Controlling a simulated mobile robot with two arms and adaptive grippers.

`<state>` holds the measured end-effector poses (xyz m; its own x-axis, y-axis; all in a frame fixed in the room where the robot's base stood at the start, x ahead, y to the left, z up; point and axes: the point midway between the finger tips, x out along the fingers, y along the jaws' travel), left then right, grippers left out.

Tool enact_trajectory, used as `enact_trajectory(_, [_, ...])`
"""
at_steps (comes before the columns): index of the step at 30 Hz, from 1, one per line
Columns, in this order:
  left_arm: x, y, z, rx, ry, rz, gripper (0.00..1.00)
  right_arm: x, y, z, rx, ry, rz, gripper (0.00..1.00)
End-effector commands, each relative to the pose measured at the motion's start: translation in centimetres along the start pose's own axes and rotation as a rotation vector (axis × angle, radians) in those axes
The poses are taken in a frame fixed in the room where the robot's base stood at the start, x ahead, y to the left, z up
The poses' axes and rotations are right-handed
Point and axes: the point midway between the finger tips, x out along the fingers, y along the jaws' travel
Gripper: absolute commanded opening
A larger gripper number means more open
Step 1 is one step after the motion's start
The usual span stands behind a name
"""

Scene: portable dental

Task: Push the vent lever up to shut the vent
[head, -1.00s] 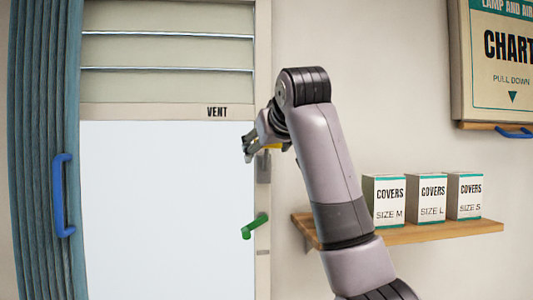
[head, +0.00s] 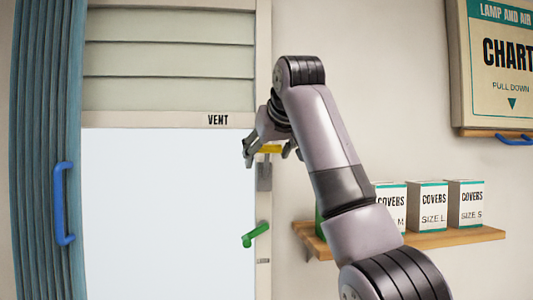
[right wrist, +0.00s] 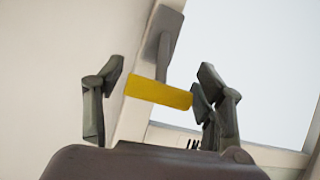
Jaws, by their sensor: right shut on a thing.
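The vent (head: 168,60) is at the upper left in the head view, above its VENT label (head: 218,120). Its slats lie flat together with thin dark seams and no bright gaps. The vent lever has a yellow handle (head: 268,149) and a grey mount (head: 264,176) on the window frame's right side. My right gripper (head: 271,156) is at the lever, with a finger on each side of the yellow handle. In the right wrist view, the yellow handle (right wrist: 158,92) lies crosswise between the fingers of the gripper (right wrist: 160,85), its right end against one finger. My left gripper is out of view.
A green window handle (head: 256,235) sits below the lever. A wooden shelf (head: 440,237) at the right holds white cover boxes (head: 427,207); my right arm partly hides one. A pull-down chart (head: 500,70) hangs at upper right. A blue-green curtain with a blue handle (head: 60,204) is at left.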

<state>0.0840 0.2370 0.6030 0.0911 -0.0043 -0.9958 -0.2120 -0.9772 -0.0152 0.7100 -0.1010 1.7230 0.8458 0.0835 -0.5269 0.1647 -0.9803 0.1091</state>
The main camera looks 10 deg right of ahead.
Motion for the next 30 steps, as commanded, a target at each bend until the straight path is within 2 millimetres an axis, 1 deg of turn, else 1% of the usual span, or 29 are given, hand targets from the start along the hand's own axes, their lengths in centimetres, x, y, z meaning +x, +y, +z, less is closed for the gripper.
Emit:
enact_trajectory(1, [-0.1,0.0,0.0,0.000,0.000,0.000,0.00,-0.3,0.4,-0.4,0.005,0.013,0.008,0.64])
enact_trajectory(7, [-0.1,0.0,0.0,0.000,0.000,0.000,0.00,-0.3,0.4,-0.3,0.004,0.011,0.007,0.77])
enact_trajectory(21, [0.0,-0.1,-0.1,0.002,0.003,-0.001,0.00,-0.3,0.1,-0.2,0.001,0.007,0.004,0.77])
enact_trajectory(23, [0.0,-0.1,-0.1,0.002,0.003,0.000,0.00,-0.7,0.1,-0.2,0.001,0.009,0.003,0.77])
enact_trajectory(26, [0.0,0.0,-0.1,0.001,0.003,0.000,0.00,-2.1,0.1,-0.3,0.001,0.011,0.004,0.77])
enact_trajectory(30, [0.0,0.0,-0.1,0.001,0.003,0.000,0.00,-5.1,0.1,-0.2,0.000,0.012,0.004,0.77])
